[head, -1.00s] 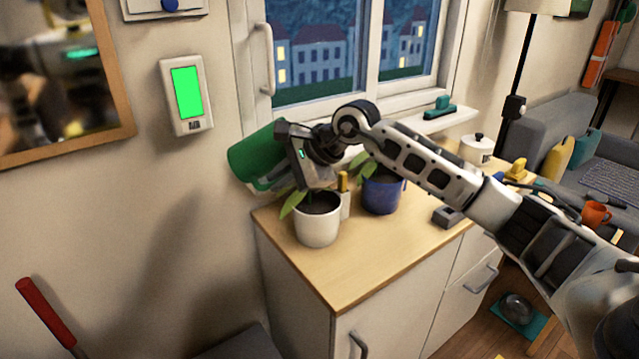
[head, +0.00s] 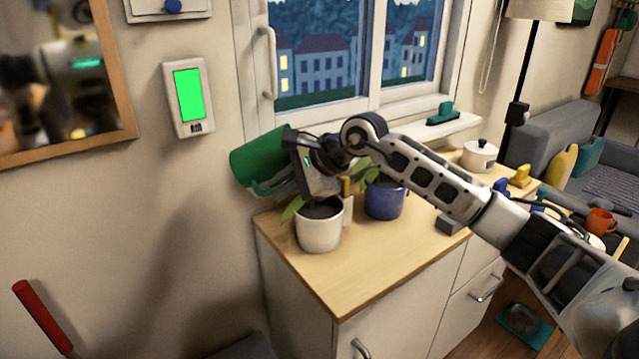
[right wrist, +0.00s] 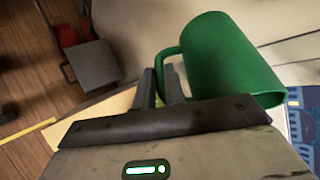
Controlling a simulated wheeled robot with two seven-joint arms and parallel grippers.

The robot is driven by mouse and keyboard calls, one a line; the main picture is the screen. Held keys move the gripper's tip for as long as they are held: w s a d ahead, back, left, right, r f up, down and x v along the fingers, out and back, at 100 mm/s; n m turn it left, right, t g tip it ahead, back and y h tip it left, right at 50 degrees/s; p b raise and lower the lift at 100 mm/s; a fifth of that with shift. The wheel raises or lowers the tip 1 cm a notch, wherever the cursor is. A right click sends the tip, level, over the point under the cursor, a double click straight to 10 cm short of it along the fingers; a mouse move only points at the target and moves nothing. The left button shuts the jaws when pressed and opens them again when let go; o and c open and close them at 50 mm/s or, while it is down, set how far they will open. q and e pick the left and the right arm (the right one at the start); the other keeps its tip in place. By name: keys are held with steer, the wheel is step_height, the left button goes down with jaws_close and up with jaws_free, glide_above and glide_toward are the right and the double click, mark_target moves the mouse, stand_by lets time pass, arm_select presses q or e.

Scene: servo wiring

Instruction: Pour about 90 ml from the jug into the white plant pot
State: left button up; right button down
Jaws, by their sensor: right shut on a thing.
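The green jug (head: 256,160) is held tilted well over, above and to the left of the white plant pot (head: 320,234) in the head view. My right gripper (right wrist: 160,88) is shut on the jug's handle; the jug (right wrist: 222,58) fills the upper right of the right wrist view. The white pot stands on the wooden cabinet top, with dark soil and green leaves. My gripper partly hides its plant. I see no stream of liquid, and the jug's inside is hidden. My left gripper is not in view.
A blue pot (head: 384,203) with a plant stands right of the white pot. The cabinet top (head: 345,270) is clear in front of them. The wall and a green-lit panel (head: 189,97) are left of the jug, the window behind. A white lidded pot (head: 479,157) stands further right.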

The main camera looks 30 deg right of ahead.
arm_select(q)
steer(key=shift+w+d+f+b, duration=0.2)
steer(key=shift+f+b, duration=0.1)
steer(key=shift+b, duration=0.15)
arm_select(e)
steer(key=shift+f, duration=0.1)
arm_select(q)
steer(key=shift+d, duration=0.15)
arm_select(e)
steer(key=shift+y, duration=0.3)
